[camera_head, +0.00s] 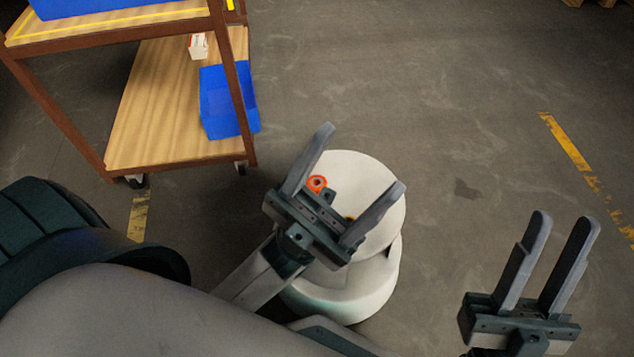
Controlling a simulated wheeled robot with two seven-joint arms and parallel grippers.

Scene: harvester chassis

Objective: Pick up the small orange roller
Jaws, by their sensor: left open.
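A small orange roller (316,183), ring-like with a dark centre, shows just inside the upper-left finger of my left gripper. Part of it is hidden by the gripper. My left gripper (363,160) is open, its two fingers spread wide, with nothing seen held between the tips. The roller shows against a white rounded surface (362,176); I cannot tell whether it rests on it or touches the finger. My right gripper (564,220) is at the lower right, its fingers parallel with a gap between them and nothing in it.
A wheeled cart with brown posts and wooden shelves (150,110) stands at the upper left. Its lower shelf holds a blue bin (226,105) and a small white box (198,46). The grey floor (440,90) is clear at the upper right. Yellow tape (565,142) marks the floor.

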